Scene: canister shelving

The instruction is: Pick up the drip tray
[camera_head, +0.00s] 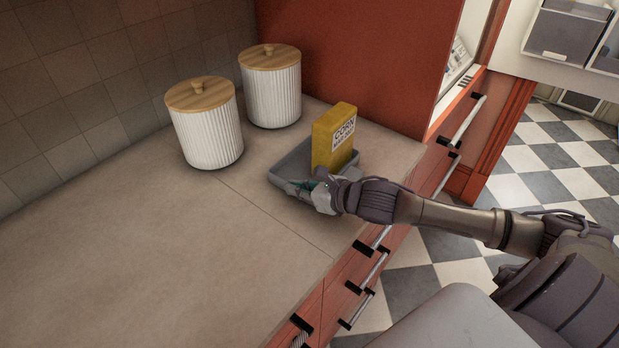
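The drip tray (286,167) is a shallow grey tray on the countertop, near the counter's right end. A yellow box (333,137) with dark lettering that seems to begin with "CORN" stands upright in it. My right gripper (298,188) is at the tray's near edge, low over the counter. Its fingers are small and dark here and overlap the tray's rim. I cannot tell whether they are closed on the rim. My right arm hides the near right part of the tray. My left gripper is not in this view.
Two white ribbed canisters with wooden lids, one nearer (207,132) and one farther (271,92), stand behind the tray. A red panel (360,60) rises behind the counter's right end. The countertop (130,250) is clear at left. Drawers with bar handles (366,275) line its front.

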